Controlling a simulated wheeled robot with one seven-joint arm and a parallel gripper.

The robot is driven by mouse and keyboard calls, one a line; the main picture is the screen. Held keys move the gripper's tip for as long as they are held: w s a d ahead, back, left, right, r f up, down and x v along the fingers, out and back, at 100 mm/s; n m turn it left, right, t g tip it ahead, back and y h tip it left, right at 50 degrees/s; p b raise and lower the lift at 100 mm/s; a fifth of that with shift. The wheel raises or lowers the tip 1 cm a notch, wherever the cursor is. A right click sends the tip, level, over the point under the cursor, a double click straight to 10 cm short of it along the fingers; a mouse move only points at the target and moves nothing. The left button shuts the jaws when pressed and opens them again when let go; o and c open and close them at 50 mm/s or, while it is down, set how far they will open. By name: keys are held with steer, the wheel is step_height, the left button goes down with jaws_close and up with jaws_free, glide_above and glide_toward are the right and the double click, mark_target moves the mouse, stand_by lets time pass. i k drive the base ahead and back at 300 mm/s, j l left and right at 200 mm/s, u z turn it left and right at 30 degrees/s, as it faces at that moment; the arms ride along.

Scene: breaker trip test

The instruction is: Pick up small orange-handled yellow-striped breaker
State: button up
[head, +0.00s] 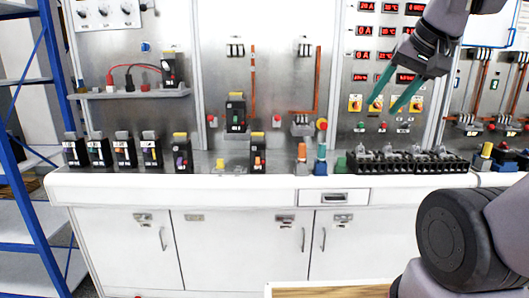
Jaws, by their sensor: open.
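A small black breaker (258,153) with a yellow stripe on top and what looks like an orange handle stands upright on the bench, right of centre-left. My gripper (383,105) is open and empty, with its two teal fingers pointing down and left. It is up and to the right of the breaker, in front of the panel with red displays, and well apart from it. A similar yellow-topped breaker (181,153) with a purplish handle stands further left. Handle colours are small and hard to tell.
Several dark breakers (98,151) stand in a row at the left. A taller breaker (236,115) is behind, left of the small one. Orange and blue posts (320,155) and black terminal blocks (407,160) stand to the right. The white bench front edge (230,190) is clear.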

mark_target(257, 140)
steer(key=i+j+u, duration=0.25)
steer(key=i+j, duration=0.2)
steer(key=i+j+u, duration=0.3)
steer(key=i+j, duration=0.1)
steer(key=i, duration=0.1)
